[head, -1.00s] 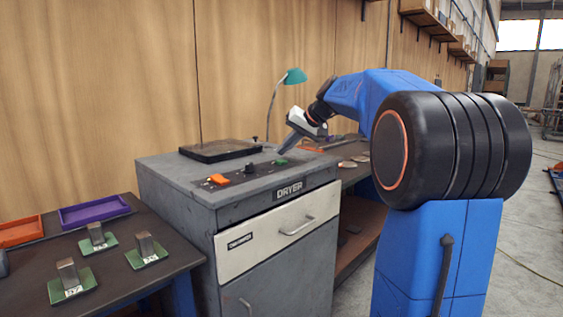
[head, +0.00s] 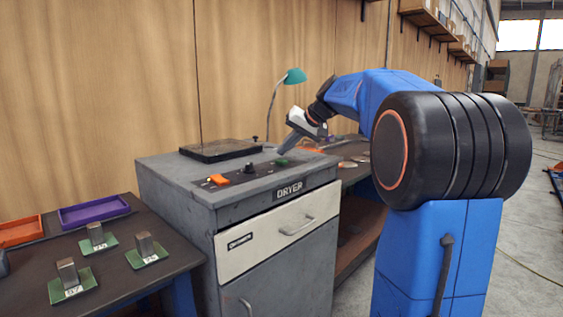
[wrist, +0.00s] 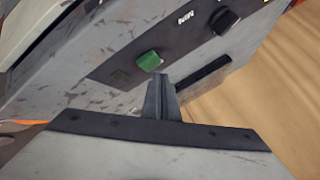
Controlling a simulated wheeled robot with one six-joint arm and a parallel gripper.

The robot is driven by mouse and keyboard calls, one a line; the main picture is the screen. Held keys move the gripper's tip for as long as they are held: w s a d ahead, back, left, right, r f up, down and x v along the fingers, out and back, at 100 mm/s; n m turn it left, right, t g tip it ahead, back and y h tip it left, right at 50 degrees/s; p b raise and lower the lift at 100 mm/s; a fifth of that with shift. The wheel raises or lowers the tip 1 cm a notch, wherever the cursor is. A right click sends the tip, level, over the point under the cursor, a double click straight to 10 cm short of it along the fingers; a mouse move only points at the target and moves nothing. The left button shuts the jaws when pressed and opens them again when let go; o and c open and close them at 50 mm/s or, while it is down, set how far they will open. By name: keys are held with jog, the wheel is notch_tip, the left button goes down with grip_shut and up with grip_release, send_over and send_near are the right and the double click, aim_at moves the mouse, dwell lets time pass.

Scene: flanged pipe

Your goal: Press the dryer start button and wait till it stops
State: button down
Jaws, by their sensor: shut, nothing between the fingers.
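The grey dryer (head: 290,188) stands in the middle of the head view, with its name on the front. On its top is a dark control panel with an orange part (head: 218,180), a black knob (head: 249,168) and a green button (head: 281,161). My gripper (head: 282,152) is shut and empty, pointing down just above the green button. In the wrist view the green button (wrist: 150,61) shows just beyond my fingertips (wrist: 160,80). Contact cannot be made out. A small yellow spot (head: 210,180) shows beside the orange part.
A dark flat plate (head: 220,150) lies on the dryer's top at the back. A table at left holds a purple tray (head: 94,211), an orange tray (head: 20,231) and several metal blocks on green bases. A green lamp (head: 294,76) stands behind the dryer, near my arm.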

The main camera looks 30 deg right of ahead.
aim_at(285, 161)
jog(key=shift+f, duration=0.1)
dwell(0.3)
jog(key=shift+f, duration=0.3)
jog(key=shift+f, duration=0.5)
dwell(0.8)
jog(key=shift+r, duration=0.9)
jog(key=shift+r, duration=2.5)
